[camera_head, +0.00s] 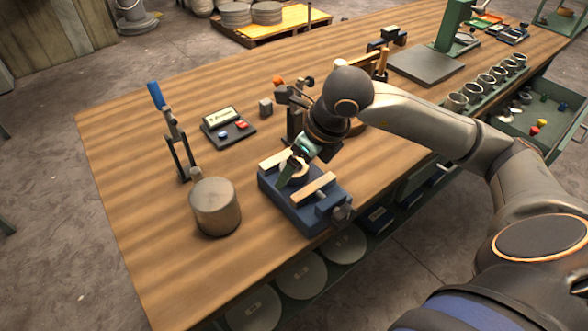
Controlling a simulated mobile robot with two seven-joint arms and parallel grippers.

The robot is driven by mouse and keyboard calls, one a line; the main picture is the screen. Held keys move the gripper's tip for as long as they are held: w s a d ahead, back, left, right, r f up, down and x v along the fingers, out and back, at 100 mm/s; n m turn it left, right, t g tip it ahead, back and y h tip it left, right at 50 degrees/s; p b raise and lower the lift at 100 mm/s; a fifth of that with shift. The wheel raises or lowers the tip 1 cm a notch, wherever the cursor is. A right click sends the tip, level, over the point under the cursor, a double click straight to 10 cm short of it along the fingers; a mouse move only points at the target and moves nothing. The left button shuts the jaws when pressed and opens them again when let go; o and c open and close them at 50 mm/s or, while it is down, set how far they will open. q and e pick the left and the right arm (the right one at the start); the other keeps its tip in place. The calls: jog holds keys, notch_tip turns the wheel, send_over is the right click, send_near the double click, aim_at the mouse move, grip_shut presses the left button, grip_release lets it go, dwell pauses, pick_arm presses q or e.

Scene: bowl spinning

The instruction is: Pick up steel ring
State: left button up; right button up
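My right gripper (294,168) reaches in from the right and points down into a blue vise-like fixture (285,201) with pale wooden jaws. A small pale rounded piece shows beside its fingertips between the jaws; I cannot tell whether it is a steel ring. The wrist hides much of the fingers, so their opening and any grip are unclear. Several grey ring-like or cup-like metal pieces (457,101) stand in a row on a green rack at the right edge of the bench. My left gripper is not in view.
A metal cylinder (215,207) stands left of the fixture on the wooden bench (130,152). Behind it are a blue-handled toggle clamp (176,132) and a button box (228,127). A green press (452,27) stands far right. The bench's left end is clear.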

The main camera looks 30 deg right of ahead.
jog(key=shift+c, duration=0.2)
grip_shut()
dwell(0.5)
